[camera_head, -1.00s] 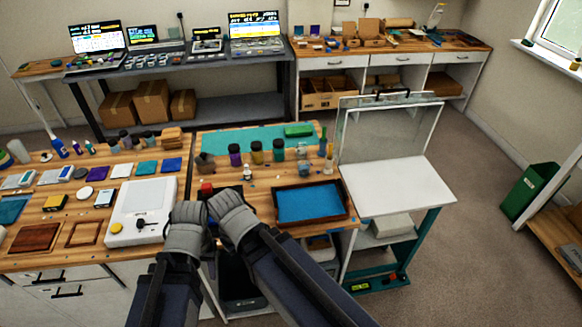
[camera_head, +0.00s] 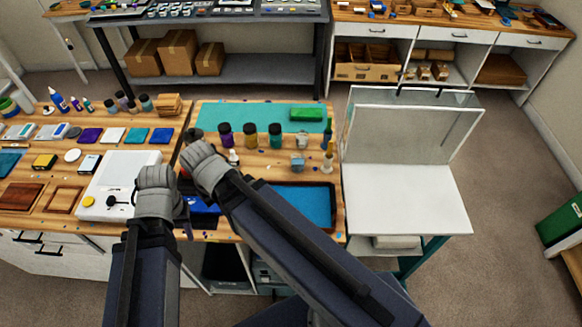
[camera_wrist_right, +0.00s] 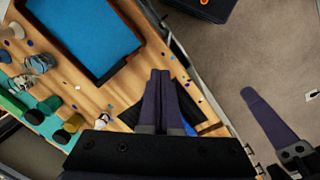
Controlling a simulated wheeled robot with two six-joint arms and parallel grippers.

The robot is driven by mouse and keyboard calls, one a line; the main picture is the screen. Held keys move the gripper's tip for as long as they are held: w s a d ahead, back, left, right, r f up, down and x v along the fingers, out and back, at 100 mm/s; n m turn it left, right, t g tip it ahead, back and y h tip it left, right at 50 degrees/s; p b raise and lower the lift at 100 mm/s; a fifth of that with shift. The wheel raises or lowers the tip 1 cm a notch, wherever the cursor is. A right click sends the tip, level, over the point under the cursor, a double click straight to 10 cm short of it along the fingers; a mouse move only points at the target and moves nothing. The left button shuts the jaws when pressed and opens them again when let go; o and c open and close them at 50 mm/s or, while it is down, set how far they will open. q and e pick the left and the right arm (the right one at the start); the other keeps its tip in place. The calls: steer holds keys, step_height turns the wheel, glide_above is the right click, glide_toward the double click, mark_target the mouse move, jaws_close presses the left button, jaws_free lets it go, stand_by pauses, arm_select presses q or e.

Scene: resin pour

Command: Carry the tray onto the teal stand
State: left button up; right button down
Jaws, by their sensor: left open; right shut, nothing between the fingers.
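The tray (camera_head: 333,200) has a dark rim and a blue inside. It lies on the wooden bench near its right front corner, partly hidden by my right arm in the head view. In the right wrist view the tray (camera_wrist_right: 122,64) shows at top left. My right gripper (camera_wrist_right: 160,74) is shut and empty, apart from the tray. My left gripper (camera_head: 182,212) is open near the bench's front edge, left of the tray; its fingers are hard to make out. The teal stand (camera_head: 405,200), with a white top and teal legs, stands right of the bench. Its top is bare.
A clear upright panel (camera_head: 410,130) rises at the back of the stand. Several jars (camera_head: 250,135) and a green block (camera_head: 306,114) stand behind the tray, on and around a teal mat (camera_head: 215,117). A white device (camera_head: 120,180) sits to the left.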

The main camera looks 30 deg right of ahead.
steer(key=w+d+f+m+b, duration=0.2)
steer(key=w+d+m, duration=0.15)
steer(key=d, duration=0.55)
steer(key=w+d+f+m+y+b, duration=0.1)
steer(key=w+d+f+m+b, duration=0.2)
steer(key=d, duration=0.6)
steer(key=w+d+f+m+b, duration=0.1)
steer(key=w+d+m, duration=0.25)
steer(key=d, duration=0.55)
steer(key=shift+n, duration=0.4)
steer(key=f+b, duration=0.9)
steer(key=f, duration=0.1)
steer(key=shift+w+a, duration=0.1)
steer(key=shift+w, duration=0.3)
